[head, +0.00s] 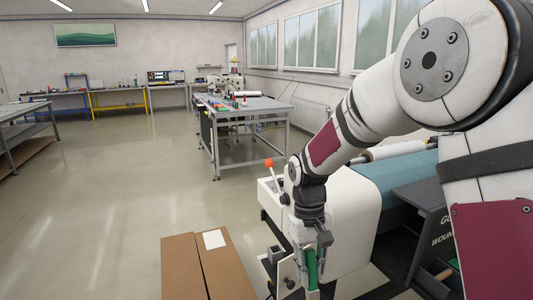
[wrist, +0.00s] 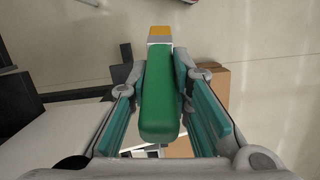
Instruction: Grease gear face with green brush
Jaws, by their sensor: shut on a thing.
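My gripper (head: 318,243) points down beside the end of a white machine (head: 345,215). It is shut on the green brush (head: 311,270), which hangs below the fingers in the head view. In the wrist view my gripper (wrist: 162,75) has its fingers on both sides of the brush's thick green handle (wrist: 160,110). A pale band and a yellow-orange tip (wrist: 159,33) show at the far end of the brush. I cannot make out a gear face in either view. The brush tip is not clear in the head view.
A cardboard box (head: 182,268) stands on the floor left of the machine. A lever with an orange knob (head: 269,163) rises at the machine's end. A dark bin (head: 428,225) is at right. A workbench (head: 250,108) stands farther back.

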